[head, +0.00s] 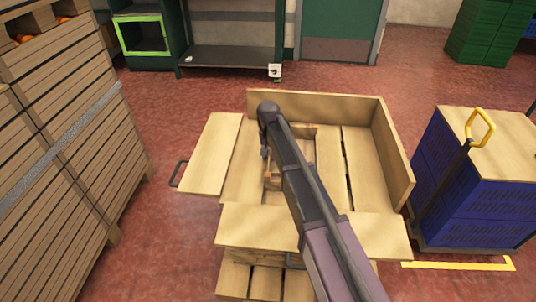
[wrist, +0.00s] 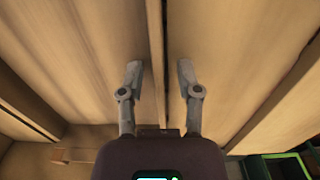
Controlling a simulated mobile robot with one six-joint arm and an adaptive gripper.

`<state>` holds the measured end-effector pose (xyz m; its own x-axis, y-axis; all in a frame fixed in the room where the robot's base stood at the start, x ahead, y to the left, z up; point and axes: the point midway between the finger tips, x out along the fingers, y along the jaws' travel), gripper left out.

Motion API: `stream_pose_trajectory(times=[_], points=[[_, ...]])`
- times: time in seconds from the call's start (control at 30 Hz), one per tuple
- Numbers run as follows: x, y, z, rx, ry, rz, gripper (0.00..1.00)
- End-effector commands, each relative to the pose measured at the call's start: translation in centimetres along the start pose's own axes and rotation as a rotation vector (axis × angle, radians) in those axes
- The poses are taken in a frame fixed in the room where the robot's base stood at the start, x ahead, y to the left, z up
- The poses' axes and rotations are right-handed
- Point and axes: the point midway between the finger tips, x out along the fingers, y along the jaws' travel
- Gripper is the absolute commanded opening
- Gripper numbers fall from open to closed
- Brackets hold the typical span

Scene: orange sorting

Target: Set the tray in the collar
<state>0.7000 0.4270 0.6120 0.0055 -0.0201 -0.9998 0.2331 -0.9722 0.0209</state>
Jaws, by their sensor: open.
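The wooden collar (head: 394,156) stands in the middle of the head view, with raised walls at the back and right. Its left board (head: 212,153) and front board (head: 255,226) show as broad flat tops. Slatted planks (head: 357,160) with dark gaps lie inside it. A small brown wooden frame (head: 306,131) shows partly behind my arm; I cannot tell whether it is the tray. In the head view my arm hides much of the collar's middle.
A tall stack of wooden crates (head: 70,150) stands at the left, oranges (head: 22,38) at its top. Blue crates (head: 465,205) with a yellow handle (head: 480,128) stand close at the right. A dark green shelf (head: 230,57) is behind. Red floor (head: 180,115) lies open between.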

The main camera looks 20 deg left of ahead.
Motion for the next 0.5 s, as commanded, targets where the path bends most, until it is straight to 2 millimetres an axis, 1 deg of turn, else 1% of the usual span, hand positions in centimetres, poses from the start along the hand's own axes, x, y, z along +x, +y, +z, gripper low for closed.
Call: stream_pose_trajectory(times=[0.27,0.5], points=[[-1.1,0.0,0.0,0.000,0.000,0.000,0.45],[-3.0,0.0,0.0,0.000,0.000,0.000,0.45]])
